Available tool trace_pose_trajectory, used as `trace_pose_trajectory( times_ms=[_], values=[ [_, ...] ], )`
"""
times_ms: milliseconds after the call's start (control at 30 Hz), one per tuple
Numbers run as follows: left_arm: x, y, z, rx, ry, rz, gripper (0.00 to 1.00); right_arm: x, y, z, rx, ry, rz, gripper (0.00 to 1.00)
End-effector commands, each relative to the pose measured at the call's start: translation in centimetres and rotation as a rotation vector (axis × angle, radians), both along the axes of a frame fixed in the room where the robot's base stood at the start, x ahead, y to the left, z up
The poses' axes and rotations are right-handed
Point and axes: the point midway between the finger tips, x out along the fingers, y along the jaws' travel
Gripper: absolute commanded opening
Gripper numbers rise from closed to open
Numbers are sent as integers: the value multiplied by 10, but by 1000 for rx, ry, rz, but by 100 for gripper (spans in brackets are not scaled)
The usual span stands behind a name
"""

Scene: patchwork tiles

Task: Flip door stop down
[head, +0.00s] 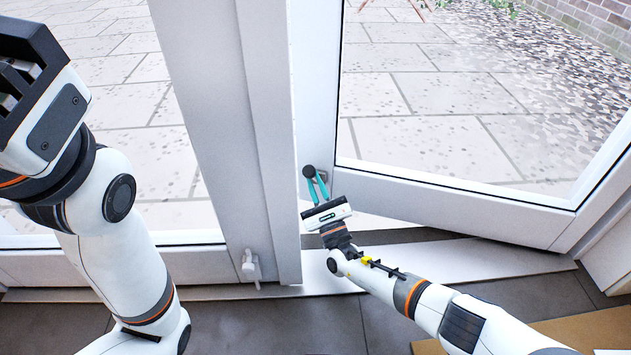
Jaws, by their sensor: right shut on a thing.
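The door stop (309,171) shows as a small dark rounded piece low on the white door frame, near the corner of the glass door. My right gripper (315,178) reaches up to it from the lower right, with its teal fingers shut on it. The fingers hide part of the stop, so I cannot tell its exact tilt. My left gripper (18,80) is at the upper left edge, raised and away from the door. It is partly cut off by the frame, and its fingers do not show clearly.
The glass door (450,190) stands ajar over a pale threshold strip (420,262). A white post (215,110) rises left of it, with a small white latch (251,268) near its base. Brown cardboard-like sheet (590,330) lies lower right. Dark floor tiles are clear in front.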

Motion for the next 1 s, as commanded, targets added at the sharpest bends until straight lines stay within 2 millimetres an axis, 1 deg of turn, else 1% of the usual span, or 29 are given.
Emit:
trace_pose_trajectory(
  times_ms=[233,267,300,567,667,767,1000],
  values=[
    [0,0,0,0,0,0,36,0,0,-1,-2,4,0,0],
    [0,0,0,0,0,0,36,0,0,-1,-2,4,0,17],
    [0,0,0,0,0,0,36,0,0,-1,-2,3,1,22],
    [0,0,0,0,0,0,36,0,0,-1,-1,3,0,22],
    [0,0,4,0,0,0,36,-5,-2,-2,-2,4,0,22],
    [0,0,12,0,1,0,36,-16,-6,-8,-3,6,-1,22],
    [0,0,33,0,1,0,36,-59,-21,-32,-3,8,0,22]
  ],
)
